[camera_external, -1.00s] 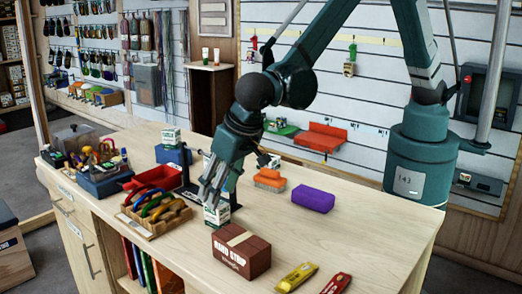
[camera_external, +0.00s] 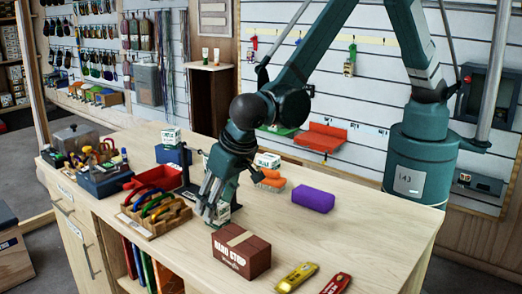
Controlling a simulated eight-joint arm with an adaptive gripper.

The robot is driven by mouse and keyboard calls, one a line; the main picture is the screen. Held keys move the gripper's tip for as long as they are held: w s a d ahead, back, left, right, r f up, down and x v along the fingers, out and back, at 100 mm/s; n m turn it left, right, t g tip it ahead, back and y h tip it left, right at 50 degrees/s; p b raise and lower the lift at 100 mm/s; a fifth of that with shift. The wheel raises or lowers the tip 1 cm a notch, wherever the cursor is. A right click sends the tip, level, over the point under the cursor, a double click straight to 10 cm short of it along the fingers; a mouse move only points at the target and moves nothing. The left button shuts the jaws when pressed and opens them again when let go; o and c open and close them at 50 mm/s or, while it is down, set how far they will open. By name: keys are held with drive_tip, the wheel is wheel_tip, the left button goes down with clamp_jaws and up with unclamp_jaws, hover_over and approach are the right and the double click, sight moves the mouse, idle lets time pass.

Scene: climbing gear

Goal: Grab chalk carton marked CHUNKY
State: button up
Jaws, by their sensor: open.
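Several small white-and-green cartons are in view, their lettering too small for me to tell which is marked CHUNKY. One carton (camera_external: 222,212) stands on the table at my gripper (camera_external: 212,206), partly hidden by the fingers. My gripper is open and points down, with its fingers low at that carton; I cannot tell whether they touch it. Another carton (camera_external: 267,160) stands behind the orange brushes, right of my wrist. A third carton (camera_external: 171,135) sits on top of a blue box (camera_external: 174,155) at the back left.
A wooden rack (camera_external: 156,215) with colored carabiners stands close left of my gripper. A brown box (camera_external: 241,251) is in front, to the right. Orange brushes (camera_external: 270,180) and a purple block (camera_external: 313,199) lie to the right.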

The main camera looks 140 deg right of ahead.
idle(0.3)
drive_tip(key=c, duration=1)
drive_tip(key=shift+r, duration=5)
